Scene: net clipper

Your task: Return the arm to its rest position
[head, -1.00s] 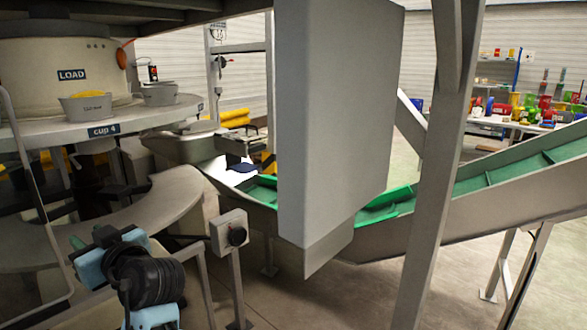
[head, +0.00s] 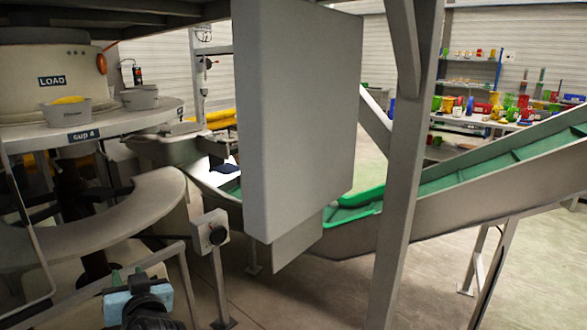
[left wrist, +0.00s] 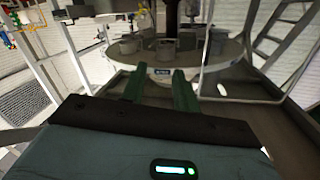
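My left arm comes in at the bottom left of the head view. Its gripper (head: 127,272) is low in the picture, in front of the grey curved bench, with nothing seen in it. In the left wrist view the two green fingers (left wrist: 160,78) stand apart with an empty gap between them. Beyond them is the round table with the cup 4 label (left wrist: 160,71), clear of the fingers. My right arm and gripper are not in view.
The round table (head: 130,122) carries grey tubs (head: 66,113). A switch box on a post (head: 209,234) and a railing stand close to my left arm. A large grey panel (head: 295,120), a steel post (head: 408,180) and a green conveyor (head: 480,175) fill the middle and right.

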